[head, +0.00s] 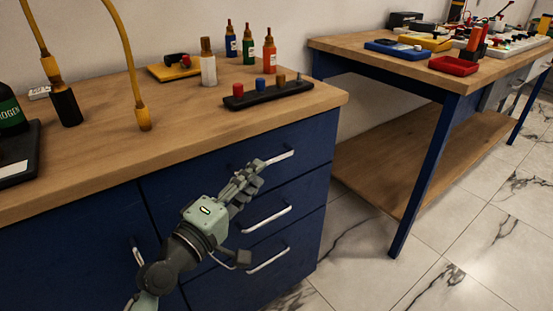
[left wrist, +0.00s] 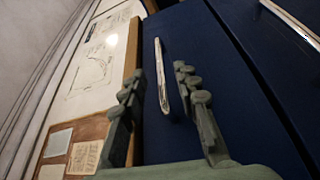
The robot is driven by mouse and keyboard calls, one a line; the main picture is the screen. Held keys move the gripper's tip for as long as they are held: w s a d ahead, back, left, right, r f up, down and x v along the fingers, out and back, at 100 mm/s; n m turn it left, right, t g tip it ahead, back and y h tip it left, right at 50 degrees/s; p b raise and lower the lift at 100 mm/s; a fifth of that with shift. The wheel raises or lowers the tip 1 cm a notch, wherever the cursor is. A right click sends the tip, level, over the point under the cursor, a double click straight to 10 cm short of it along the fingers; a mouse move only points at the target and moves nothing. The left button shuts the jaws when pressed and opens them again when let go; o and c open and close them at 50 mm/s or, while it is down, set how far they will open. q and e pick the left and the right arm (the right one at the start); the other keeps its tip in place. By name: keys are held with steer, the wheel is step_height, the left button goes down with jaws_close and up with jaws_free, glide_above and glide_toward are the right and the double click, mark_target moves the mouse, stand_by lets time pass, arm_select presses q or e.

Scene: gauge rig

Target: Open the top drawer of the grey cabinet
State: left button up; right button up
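The cabinet (head: 318,200) under the wooden worktop looks dark blue, not grey, with three stacked drawers on its right side. The top drawer (head: 318,137) appears shut, flush with the others. Its silver bar handle (head: 283,156) is partly hidden by my left gripper (head: 254,170), which is in front of the drawer. In the left wrist view the handle (left wrist: 159,70) shows between the two spread fingers of my left gripper (left wrist: 159,78). The gripper is open and I see no clear contact with the bar. My right gripper is not in view.
Two lower drawer handles (head: 267,219) (head: 268,260) are close below my arm. A cupboard door handle (head: 137,252) is at the left. Bottles and a black peg rack (head: 268,95) stand on the worktop (head: 190,130). A second workbench (head: 400,65) is at the right, with bare tiled floor (head: 450,225) beside it.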

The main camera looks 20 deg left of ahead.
mark_target(270, 161)
arm_select(q)
steer(key=x, duration=0.6)
steer(key=shift+w+p, duration=0.2)
steer(key=shift+p, duration=0.15)
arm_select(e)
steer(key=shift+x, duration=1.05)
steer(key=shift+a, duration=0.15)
arm_select(q)
jaws_close()
